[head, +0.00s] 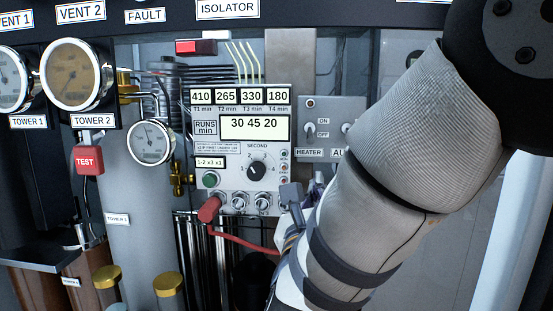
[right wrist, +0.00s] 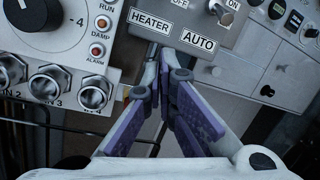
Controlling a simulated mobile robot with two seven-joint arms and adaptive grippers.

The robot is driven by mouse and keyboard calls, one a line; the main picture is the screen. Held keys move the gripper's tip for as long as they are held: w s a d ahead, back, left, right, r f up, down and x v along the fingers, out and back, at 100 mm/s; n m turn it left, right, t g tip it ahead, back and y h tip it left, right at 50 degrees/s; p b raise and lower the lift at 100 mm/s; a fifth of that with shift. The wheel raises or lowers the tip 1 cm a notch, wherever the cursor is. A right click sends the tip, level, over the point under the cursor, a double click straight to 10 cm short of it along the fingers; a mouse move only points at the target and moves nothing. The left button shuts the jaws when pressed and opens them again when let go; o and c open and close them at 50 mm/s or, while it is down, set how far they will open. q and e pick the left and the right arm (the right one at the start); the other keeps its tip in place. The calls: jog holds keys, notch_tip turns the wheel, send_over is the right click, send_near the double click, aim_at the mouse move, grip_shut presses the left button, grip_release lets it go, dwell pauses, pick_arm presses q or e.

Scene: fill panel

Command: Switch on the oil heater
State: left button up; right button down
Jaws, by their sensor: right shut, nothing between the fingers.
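The heater switch (head: 308,129) is a small toggle above the HEATER label on a grey plate (head: 332,108), with ON and OFF marked beside it. Its lever position is too small to tell. In the right wrist view the HEATER label (right wrist: 151,22) shows, but its toggle is out of frame. The AUTO toggle (right wrist: 220,11) shows there at the top. My right gripper (right wrist: 172,68) is shut and empty, with purple finger pads, its tips just below the HEATER and AUTO labels. In the head view the right gripper (head: 315,184) is partly hidden by my forearm. My left gripper is not in view.
A white control panel (head: 213,150) with displays and a dial stands left of the plate. A red plug with a cable (head: 210,208) sticks out below it. Metal sockets (right wrist: 47,84) lie left of my fingers.

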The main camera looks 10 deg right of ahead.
aim_at(310, 136)
jog(key=x, duration=0.6)
jog(key=r, duration=0.1)
jog(key=s+a+r, duration=0.1)
jog(key=s+a+r+p, duration=0.1)
jog(key=shift+r, duration=0.25)
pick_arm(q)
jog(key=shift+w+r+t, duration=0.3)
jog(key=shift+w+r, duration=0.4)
pick_arm(e)
jog(key=shift+w+f, duration=0.1)
jog(key=shift+f, duration=0.1)
jog(key=shift+w, duration=0.1)
